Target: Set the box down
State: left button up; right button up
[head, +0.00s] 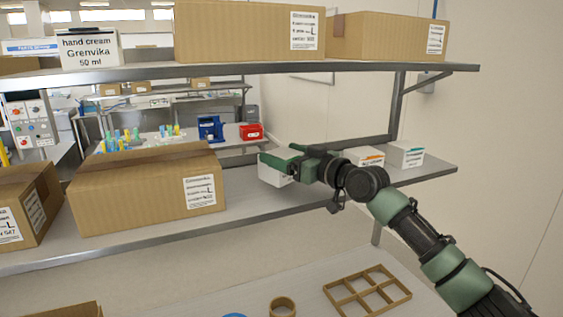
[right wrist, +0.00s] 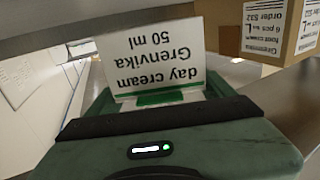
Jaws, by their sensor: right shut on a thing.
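My right gripper (head: 284,162) is shut on a small white box (head: 270,174) over the middle shelf (head: 255,205). In the right wrist view the box (right wrist: 160,52) stands between the fingers, and its label reads "day cream Grenvika 50 ml", upside down in the picture. The gripper hides part of the box. I cannot tell whether the box's underside touches the shelf. My left gripper is not in view.
A large cardboard box (head: 145,205) stands left of the held box, another (head: 22,207) further left. Two white boxes (head: 364,157) (head: 405,155) stand on the shelf to the right. The upper shelf (head: 240,69) is overhead. A wooden grid (head: 367,291) lies on the table below.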

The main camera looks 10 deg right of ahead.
jog(key=f, duration=0.3)
jog(key=shift+w+p, duration=0.25)
jog(key=shift+p, duration=0.1)
jog(key=shift+s+r, duration=0.1)
jog(key=shift+s, duration=0.1)
jog(key=o, duration=1.2)
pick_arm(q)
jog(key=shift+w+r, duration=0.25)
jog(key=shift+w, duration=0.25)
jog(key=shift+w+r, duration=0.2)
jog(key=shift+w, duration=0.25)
